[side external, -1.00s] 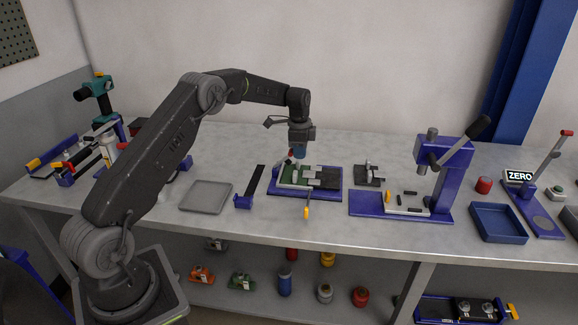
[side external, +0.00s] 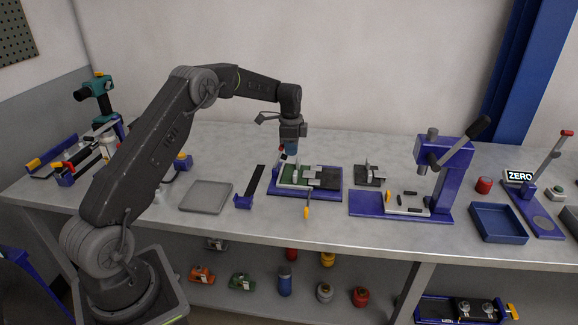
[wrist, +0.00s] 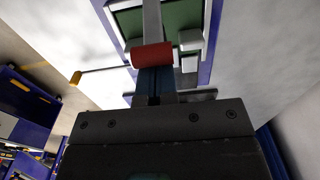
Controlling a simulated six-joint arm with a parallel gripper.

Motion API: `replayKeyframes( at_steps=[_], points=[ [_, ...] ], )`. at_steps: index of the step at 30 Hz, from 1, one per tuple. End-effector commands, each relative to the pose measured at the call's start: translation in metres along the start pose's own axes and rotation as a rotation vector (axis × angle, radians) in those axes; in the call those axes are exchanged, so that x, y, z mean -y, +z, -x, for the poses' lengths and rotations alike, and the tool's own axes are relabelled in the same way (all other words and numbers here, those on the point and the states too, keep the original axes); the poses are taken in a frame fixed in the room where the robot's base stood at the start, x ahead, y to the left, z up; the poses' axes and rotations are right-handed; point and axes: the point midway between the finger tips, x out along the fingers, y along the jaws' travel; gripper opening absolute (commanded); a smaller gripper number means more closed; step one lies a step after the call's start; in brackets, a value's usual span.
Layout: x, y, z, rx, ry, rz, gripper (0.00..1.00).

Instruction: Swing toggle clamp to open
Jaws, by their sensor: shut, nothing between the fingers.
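The toggle clamp's red grip (side external: 282,148) shows beside my gripper's tip in the side view. In the wrist view the red grip (wrist: 153,55) lies across the end of my fingers, at the end of a grey bar. My gripper (side external: 290,152) points down over the left end of the blue fixture (side external: 330,193). In the wrist view my gripper (wrist: 155,72) is shut, with nothing between its fingers, and appears against or very near the red grip. Whether they touch is unclear. A green board (side external: 291,181) sits in the fixture under grey parts.
A yellow-tipped lever (side external: 307,213) projects from the fixture's front. A grey tray (side external: 206,197) and a black strip on a blue block (side external: 243,202) stand to the left. A small dark fixture (side external: 370,178) and a blue lever press (side external: 448,180) stand to the right.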

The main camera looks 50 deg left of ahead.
Motion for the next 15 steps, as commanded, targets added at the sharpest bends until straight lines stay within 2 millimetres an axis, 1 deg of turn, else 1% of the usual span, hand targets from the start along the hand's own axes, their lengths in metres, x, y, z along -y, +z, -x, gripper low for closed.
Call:
replayKeyframes(
  at_steps=[8,15],
  points=[
    [0.0,0.0,0.003,-0.004,-0.005,-0.001,0.0],
    [0.001,0.013,0.008,-0.005,-0.007,-0.001,0.0]
  ],
)
